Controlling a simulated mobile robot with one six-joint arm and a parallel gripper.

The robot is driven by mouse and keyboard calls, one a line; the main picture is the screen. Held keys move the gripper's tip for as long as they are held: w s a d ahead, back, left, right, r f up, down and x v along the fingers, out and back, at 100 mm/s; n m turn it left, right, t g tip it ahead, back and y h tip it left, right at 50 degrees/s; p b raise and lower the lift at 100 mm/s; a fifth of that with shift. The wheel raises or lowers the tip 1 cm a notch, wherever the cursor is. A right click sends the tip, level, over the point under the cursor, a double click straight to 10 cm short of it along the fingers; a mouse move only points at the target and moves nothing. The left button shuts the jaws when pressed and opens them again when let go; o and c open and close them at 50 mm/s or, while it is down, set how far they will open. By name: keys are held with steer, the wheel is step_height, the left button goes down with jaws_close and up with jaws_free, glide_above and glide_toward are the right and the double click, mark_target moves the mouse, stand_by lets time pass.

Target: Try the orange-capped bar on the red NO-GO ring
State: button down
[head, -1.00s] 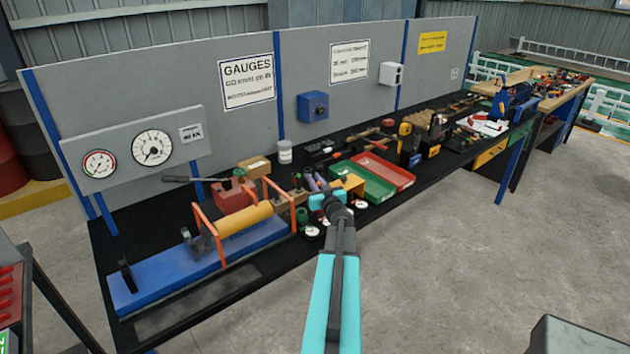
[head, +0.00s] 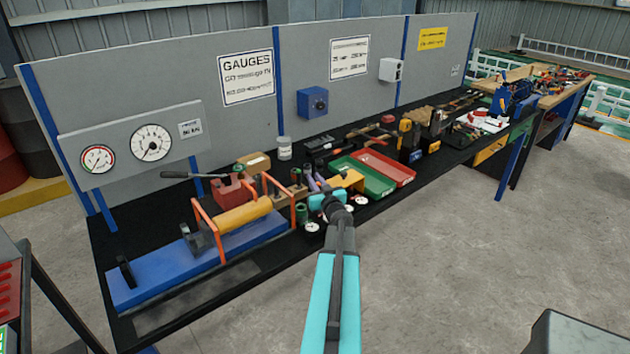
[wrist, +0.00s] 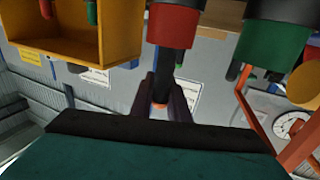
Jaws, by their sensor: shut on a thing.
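My gripper (wrist: 166,98) is shut on the orange-capped bar (wrist: 162,72), a dark bar with its orange cap (wrist: 160,107) between the purple fingers. The red NO-GO ring (wrist: 174,27) has a black band and lies in line with the bar's far end in the wrist view. The bar's end meets the ring's dark face; I cannot tell whether it is inside or only touching. In the head view my gripper (head: 317,184) is over the bench among the gauges, and my wrist hides the red ring and most of the bar.
A green ring (wrist: 278,42) stands beside the red one. A yellow open box (wrist: 65,35) is on the other side. On the bench (head: 190,308) are an orange-framed fixture (head: 240,217), a green tray (head: 362,178) and a red tray (head: 388,168). The floor in front is clear.

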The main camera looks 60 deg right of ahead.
steer(key=shift+f, duration=0.4)
steer(key=c, duration=1.6)
jaws_free()
steer(key=shift+s, duration=0.15)
steer(key=shift+b+v, duration=1.95)
steer(key=shift+v, duration=4.85)
steer(key=shift+a, duration=0.1)
